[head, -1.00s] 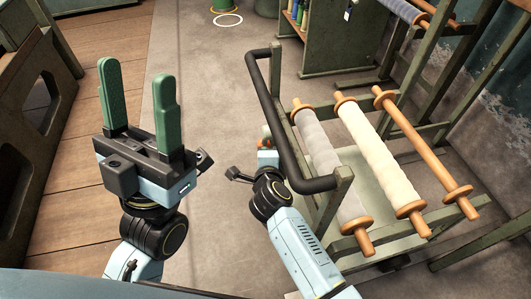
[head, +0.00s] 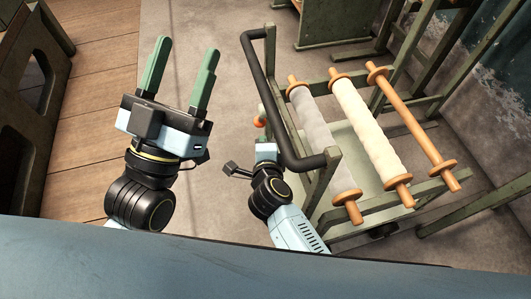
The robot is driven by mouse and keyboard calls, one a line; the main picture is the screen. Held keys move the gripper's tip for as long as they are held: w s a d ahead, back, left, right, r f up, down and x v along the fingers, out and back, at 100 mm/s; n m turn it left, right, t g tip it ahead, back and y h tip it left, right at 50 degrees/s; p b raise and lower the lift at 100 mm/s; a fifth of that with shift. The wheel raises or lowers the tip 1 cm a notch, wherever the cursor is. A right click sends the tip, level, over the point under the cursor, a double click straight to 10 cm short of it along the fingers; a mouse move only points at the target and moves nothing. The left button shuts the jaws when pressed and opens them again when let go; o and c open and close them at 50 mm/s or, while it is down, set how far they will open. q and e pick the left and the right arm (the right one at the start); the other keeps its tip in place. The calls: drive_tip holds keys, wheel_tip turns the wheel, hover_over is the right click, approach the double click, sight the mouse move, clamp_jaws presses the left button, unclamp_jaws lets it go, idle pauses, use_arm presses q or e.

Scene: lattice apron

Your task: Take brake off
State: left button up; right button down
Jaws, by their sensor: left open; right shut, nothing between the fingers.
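A green-framed cart (head: 325,175) with a black padded push handle (head: 262,95) stands right of centre. I cannot pick out a brake on it for certain. A small orange and pale part (head: 260,121) shows just left of the handle; I cannot tell what it is. A dark wheel (head: 383,232) shows low at the cart's near right. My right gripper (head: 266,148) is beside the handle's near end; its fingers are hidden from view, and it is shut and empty. My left gripper (head: 180,78) is open and empty, green fingers pointing up, left of the cart.
The cart carries a grey roll (head: 318,128), a cream roll (head: 368,128) and a bare wooden roller (head: 412,125). A dark cabinet (head: 30,110) stands at the left. Green frames stand behind and right of the cart. Floor left of the cart is clear.

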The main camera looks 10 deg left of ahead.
use_arm(q)
wheel_tip(320, 180, down, 11)
drive_tip(key=w+a+g+y+p, duration=0.1)
drive_tip(key=w+g+y+p, duration=0.1)
drive_tip(key=g, duration=0.6)
drive_tip(key=shift+y+p, duration=0.5)
drive_tip(key=shift+p, duration=0.1)
use_arm(e)
drive_tip(key=v, duration=0.7)
